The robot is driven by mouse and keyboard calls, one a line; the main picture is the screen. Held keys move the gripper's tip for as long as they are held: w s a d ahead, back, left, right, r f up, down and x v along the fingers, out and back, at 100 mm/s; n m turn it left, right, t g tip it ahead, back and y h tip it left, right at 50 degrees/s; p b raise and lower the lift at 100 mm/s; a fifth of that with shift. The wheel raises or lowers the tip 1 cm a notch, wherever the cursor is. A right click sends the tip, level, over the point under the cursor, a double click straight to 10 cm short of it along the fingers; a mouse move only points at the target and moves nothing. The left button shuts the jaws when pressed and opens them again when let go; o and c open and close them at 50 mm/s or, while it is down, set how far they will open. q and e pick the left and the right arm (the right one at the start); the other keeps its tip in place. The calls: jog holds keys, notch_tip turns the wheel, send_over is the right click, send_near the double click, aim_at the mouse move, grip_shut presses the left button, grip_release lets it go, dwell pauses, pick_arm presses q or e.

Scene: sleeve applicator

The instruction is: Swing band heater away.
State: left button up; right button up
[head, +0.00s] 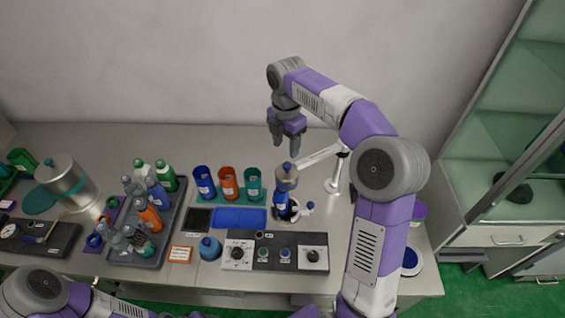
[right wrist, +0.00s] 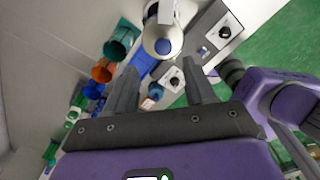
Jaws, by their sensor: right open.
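In the right wrist view, the heater (right wrist: 153,32) shows as a pale ring around the blue cap (right wrist: 163,46). My right gripper (head: 285,145) is open and empty, pointing down just behind and above the heater, apart from it. Only links of my left arm show at the lower left; its gripper is out of view.
A control panel (head: 275,239) lies in front of the bottle. Blue, orange and teal cups (head: 229,188) stand to its left. Farther left are a grey tray (head: 174,222) of bottles and a metal pot (head: 70,187). The table behind the cups is clear.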

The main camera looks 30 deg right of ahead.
aim_at(287, 165)
jog(key=shift+s+f, duration=0.15)
jog(key=shift+f, duration=0.4)
jog(key=shift+s+f+b, duration=0.15)
jog(key=shift+f+b, duration=0.6)
jog(key=shift+f, duration=2.15)
grip_shut()
